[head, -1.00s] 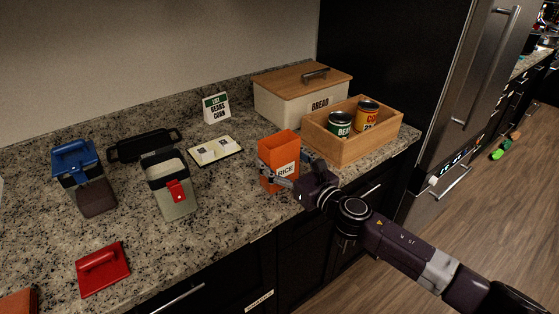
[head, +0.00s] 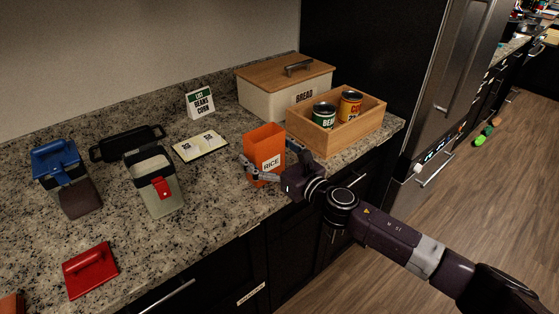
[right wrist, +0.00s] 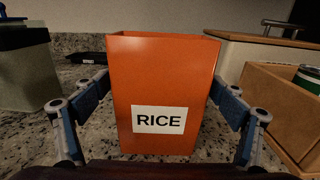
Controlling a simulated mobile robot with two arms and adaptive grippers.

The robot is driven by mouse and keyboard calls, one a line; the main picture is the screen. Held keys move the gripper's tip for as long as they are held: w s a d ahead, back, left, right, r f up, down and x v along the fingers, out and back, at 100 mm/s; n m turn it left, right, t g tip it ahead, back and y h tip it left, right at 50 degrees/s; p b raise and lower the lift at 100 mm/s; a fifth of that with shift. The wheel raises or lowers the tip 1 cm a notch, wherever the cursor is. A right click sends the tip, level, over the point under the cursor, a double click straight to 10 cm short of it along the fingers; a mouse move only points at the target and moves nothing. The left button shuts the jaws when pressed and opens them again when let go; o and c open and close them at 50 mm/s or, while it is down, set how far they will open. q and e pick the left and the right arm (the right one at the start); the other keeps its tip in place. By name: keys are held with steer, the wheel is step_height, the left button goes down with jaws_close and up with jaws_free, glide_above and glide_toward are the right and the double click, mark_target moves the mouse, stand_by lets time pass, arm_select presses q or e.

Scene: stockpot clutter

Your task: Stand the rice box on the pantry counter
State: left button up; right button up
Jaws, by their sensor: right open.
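The orange rice box (head: 264,148) stands upright on the granite counter (head: 222,205), in front of the wooden crate. Its white RICE label faces my right arm, and its top looks open. In the right wrist view the rice box (right wrist: 160,85) fills the middle. My right gripper (head: 272,172) is open, with one finger on each side of the box. In the right wrist view the fingers (right wrist: 160,105) flank it; whether they touch it I cannot tell. My left gripper is not in view.
A wooden crate (head: 345,139) with two cans stands right of the box, close to it. Behind are a bread bin (head: 270,100) and a sign (head: 200,101). Left are an open booklet (head: 200,146), a grey-green canister (head: 158,190) and a red lid (head: 90,270).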

steer(key=b+v, duration=0.1)
steer(key=v, duration=1.1)
steer(key=shift+a, duration=0.1)
